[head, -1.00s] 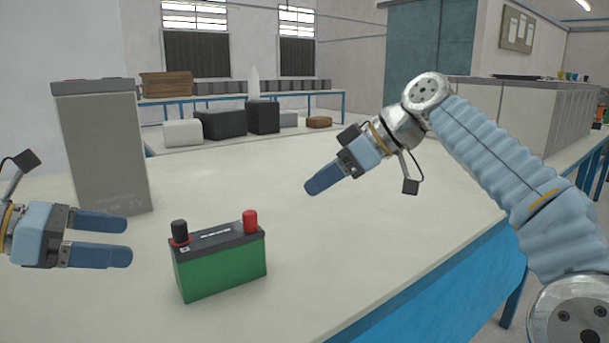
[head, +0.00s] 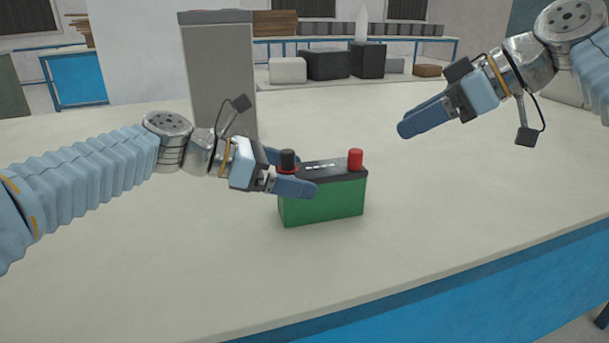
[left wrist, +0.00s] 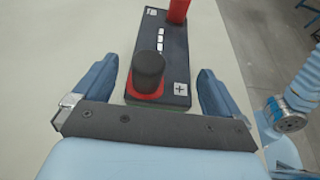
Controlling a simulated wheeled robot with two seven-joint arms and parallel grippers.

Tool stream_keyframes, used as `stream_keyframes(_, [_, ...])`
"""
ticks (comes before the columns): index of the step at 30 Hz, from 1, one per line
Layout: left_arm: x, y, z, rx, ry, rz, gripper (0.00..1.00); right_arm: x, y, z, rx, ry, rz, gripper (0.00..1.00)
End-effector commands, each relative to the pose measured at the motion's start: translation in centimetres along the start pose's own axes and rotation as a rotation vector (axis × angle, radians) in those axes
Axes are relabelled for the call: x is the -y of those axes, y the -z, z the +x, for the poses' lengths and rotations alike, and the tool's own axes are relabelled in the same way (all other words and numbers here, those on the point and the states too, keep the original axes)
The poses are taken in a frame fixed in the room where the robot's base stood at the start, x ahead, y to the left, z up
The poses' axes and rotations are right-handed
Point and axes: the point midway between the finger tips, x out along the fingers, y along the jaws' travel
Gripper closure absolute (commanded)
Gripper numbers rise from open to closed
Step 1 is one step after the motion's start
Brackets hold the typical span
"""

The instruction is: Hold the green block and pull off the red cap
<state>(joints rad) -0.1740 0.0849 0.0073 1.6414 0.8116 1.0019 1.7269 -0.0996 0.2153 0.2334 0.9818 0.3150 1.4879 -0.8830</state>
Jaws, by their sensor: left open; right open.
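The green block (head: 322,205) is a battery with a dark top, standing upright on the table. The red cap (head: 355,159) sits on its right end; it also shows at the top of the left wrist view (left wrist: 178,10). A black cap (head: 288,160) with a red ring stands on the left end. My left gripper (head: 292,172) is open, its fingers on either side of the battery's left end, around the black-cap end; whether they touch it I cannot tell. My right gripper (head: 420,122) is open and empty, above the table to the right of the red cap.
A tall grey box (head: 218,80) stands behind my left gripper. White and black boxes (head: 328,65) stand on a table at the back. The blue table edge (head: 470,285) runs along the front right. The table around the battery is clear.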

Motion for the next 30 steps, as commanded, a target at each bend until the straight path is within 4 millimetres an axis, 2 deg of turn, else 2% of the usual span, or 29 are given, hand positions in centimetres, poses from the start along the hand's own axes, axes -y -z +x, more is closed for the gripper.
stream_keyframes(3, [0.0,0.0,1.5,-0.001,0.001,0.0,0.01,0.0,0.0,0.0,0.0,0.0,0.0,0.57])
stream_keyframes(6, [0.0,0.0,2.1,0.0,0.001,0.0,0.01,0.0,0.0,0.0,0.0,0.0,0.0,0.57])
stream_keyframes(16, [0.0,0.0,2.4,0.0,0.0,-0.001,0.03,0.0,0.0,0.0,0.0,0.0,0.0,0.57])
stream_keyframes(30, [0.0,0.0,2.4,0.0,0.0,-0.001,0.75,0.0,0.0,0.0,0.0,0.0,0.0,0.57])
